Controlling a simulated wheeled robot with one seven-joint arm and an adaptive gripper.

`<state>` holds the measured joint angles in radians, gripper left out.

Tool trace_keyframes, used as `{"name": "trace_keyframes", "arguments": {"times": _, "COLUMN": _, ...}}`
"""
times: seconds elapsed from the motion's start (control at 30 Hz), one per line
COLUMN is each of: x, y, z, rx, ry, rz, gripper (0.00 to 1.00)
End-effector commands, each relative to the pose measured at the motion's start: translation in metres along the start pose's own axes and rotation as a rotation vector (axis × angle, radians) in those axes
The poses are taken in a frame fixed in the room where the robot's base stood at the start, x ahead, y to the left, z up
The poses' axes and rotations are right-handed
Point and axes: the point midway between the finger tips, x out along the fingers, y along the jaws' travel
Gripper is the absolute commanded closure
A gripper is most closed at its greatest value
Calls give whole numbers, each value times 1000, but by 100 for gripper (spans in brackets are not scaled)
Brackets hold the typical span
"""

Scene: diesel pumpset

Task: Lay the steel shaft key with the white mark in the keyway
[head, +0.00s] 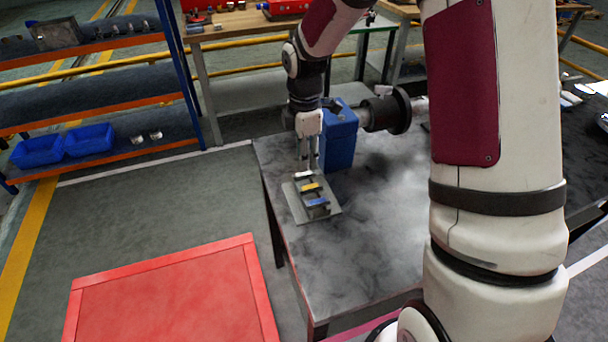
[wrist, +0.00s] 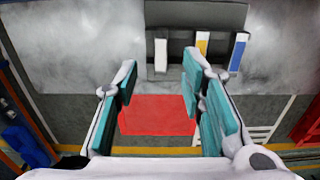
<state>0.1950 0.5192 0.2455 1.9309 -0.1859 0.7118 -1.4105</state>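The steel key with the white mark (wrist: 161,54) lies in a dark rack on a grey plate (wrist: 200,14), beside a yellow-marked key (wrist: 202,44) and a blue-marked key (wrist: 238,52). In the head view the white-marked key (head: 303,174) is at the far end of the row. My gripper (head: 307,166) points down just over it. In the wrist view my gripper (wrist: 160,62) is open, its teal-padded fingers apart on either side of the white-marked key; contact cannot be told. The shaft (head: 420,106) shows beyond a dark round flange; I cannot make out a keyway.
A blue block-shaped housing (head: 339,138) stands close to the right of my gripper, with the dark flange (head: 388,111) behind it. The near part of the dark table (head: 350,255) is clear. A red platform (head: 175,295) lies on the floor.

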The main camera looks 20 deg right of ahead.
Motion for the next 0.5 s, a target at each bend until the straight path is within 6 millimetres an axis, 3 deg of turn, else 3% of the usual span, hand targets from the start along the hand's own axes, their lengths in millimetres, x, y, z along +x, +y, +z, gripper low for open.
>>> {"name": "trace_keyframes", "arguments": {"times": 0.3, "x": 42, "y": -1, "z": -1, "rx": 0, "ry": 0, "rz": -4, "gripper": 63}}
{"name": "trace_keyframes", "arguments": {"times": 0.5, "x": 52, "y": 0, "z": -1, "rx": 0, "ry": 0, "rz": -1, "gripper": 63}}
